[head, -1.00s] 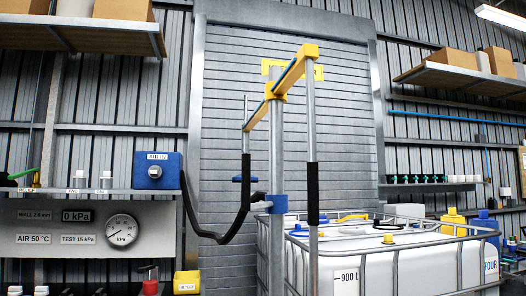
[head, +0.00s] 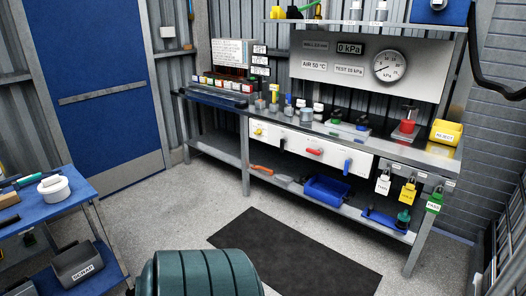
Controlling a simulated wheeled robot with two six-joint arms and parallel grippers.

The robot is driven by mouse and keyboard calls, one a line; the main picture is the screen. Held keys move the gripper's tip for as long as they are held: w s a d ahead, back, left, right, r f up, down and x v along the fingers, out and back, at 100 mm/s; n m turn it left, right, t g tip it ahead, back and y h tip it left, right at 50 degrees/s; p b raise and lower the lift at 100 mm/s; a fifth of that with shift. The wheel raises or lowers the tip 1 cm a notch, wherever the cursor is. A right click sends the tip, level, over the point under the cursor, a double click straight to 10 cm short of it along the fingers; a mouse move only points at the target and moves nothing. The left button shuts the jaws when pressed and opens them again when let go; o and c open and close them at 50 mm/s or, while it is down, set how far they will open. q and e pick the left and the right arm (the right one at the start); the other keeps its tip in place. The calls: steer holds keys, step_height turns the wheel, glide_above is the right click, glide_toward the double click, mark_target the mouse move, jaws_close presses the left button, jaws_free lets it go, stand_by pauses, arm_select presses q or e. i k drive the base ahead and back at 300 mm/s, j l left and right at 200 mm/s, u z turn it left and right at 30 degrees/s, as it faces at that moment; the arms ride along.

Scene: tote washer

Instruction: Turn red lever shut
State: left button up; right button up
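The red lever (head: 315,151) is on the white front panel (head: 335,159) of the workbench, near the panel's middle. Its handle lies nearly level, along the panel. A blue lever (head: 347,165) to its right points down, and a small yellow handle (head: 258,132) is at the panel's left end. The lever is some distance away across the floor, and nothing blocks my sight of it. Neither of my grippers shows in the head view.
A dark mat (head: 290,252) lies on the floor before the bench. A dark green ribbed round object (head: 205,273) is at the bottom. A blue cart (head: 40,205) stands at left. A lower shelf holds a blue bin (head: 326,190). A pressure gauge (head: 389,66) hangs above.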

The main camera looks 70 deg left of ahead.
mark_target(320, 150)
steer(key=u, duration=1.85)
steer(key=i, duration=0.15)
